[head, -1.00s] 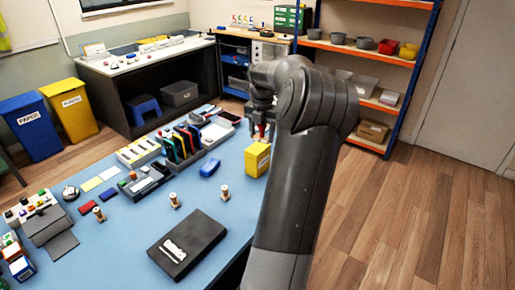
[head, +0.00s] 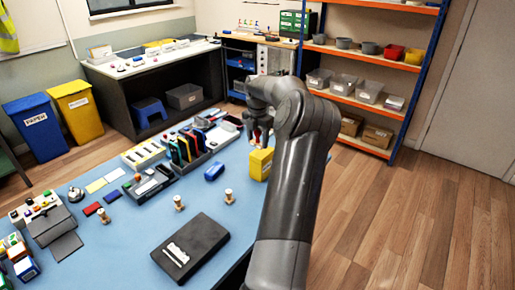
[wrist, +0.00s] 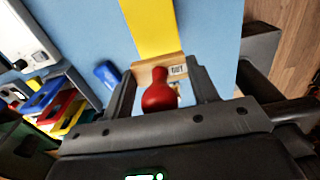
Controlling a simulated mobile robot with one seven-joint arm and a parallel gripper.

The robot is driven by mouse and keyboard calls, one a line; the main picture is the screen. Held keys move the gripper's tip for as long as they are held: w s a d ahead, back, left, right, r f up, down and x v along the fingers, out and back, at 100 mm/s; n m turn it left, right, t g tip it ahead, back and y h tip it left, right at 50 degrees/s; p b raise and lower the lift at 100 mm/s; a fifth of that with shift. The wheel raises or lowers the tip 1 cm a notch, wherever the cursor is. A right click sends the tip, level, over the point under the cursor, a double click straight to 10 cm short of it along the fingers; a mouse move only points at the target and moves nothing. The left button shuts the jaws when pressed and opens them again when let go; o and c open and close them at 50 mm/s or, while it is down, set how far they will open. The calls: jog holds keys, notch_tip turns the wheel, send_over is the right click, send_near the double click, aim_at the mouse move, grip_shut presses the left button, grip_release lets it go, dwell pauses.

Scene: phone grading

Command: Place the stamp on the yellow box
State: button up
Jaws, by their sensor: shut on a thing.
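The yellow box (head: 260,164) stands on the blue table near its right edge, below and partly behind my arm in the head view. In the wrist view the yellow box (wrist: 150,30) shows as a yellow strip just beyond the fingertips. My gripper (wrist: 160,88) is shut on the stamp (wrist: 159,92), which has a red handle and a wooden base with a small "OUT" label. In the head view my gripper (head: 259,137) is over the yellow box, with a bit of red showing at the fingers. I cannot tell whether the stamp touches the box.
A blue object (head: 214,172) lies left of the box. A black case (head: 190,246) lies at the table's front. Open floor lies to the right.

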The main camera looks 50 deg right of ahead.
aim_at(258, 142)
jog(key=shift+f, duration=2.05)
jog(key=o, duration=0.9)
jog(key=shift+f, duration=0.1)
jog(key=shift+o, duration=0.2)
